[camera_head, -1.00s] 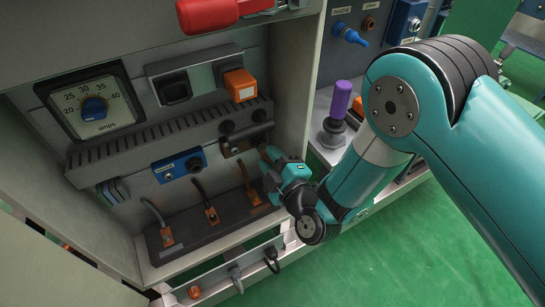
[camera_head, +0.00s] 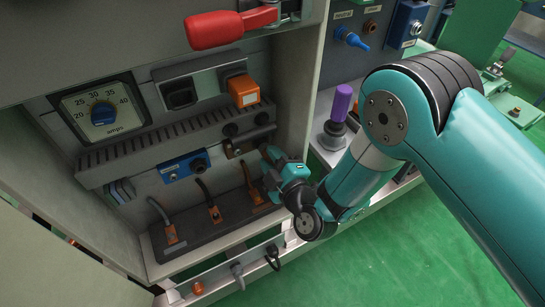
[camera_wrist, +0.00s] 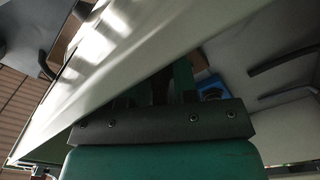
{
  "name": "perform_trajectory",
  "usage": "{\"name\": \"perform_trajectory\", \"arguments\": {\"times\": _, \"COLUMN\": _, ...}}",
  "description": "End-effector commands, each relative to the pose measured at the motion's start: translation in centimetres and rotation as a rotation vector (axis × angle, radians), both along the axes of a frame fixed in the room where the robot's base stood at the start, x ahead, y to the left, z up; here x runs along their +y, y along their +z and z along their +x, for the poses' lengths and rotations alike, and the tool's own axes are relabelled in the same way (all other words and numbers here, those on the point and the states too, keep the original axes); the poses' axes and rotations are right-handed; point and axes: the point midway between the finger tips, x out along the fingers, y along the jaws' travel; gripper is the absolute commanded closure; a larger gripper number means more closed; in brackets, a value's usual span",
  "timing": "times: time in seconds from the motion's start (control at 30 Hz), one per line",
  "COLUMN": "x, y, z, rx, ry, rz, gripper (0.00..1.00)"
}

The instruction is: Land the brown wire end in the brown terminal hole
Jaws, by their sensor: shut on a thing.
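My gripper (camera_head: 268,156) is inside the open cabinet at its right side, beside a dark brown bracket (camera_head: 238,148). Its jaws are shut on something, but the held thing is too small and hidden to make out. Below and to the left, a dark terminal block (camera_head: 225,234) carries orange terminals with dark wires rising from them: a left wire (camera_head: 157,208), a middle wire (camera_head: 204,190) and a right wire (camera_head: 246,175). I cannot tell which wire or hole is the brown one. In the wrist view, the fingertips are hidden behind a pale panel edge (camera_wrist: 150,85).
A slotted grey duct (camera_head: 150,150) and a blue box (camera_head: 183,165) are left of my gripper. A red handle (camera_head: 222,29) is above. The cabinet's right wall (camera_head: 303,80) stands close by, with a purple-topped knob (camera_head: 341,104) beyond. Plugs (camera_head: 272,257) hang at the lower front.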

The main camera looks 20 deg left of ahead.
Motion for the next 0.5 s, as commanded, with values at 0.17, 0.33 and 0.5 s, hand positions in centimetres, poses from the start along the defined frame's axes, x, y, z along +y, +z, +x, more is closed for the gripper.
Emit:
{"name": "perform_trajectory", "arguments": {"times": 0.17, "x": 0.07, "y": 0.06, "z": 0.06, "rx": -0.002, "ry": 0.001, "rz": 0.002, "gripper": 1.0}}
{"name": "perform_trajectory", "arguments": {"times": 0.33, "x": 0.08, "y": 0.08, "z": 0.05, "rx": -0.002, "ry": 0.001, "rz": 0.002, "gripper": 0.66}}
{"name": "perform_trajectory", "arguments": {"times": 0.5, "x": 0.05, "y": 0.05, "z": 0.05, "rx": -0.001, "ry": 0.0, "rz": 0.002, "gripper": 0.43}}
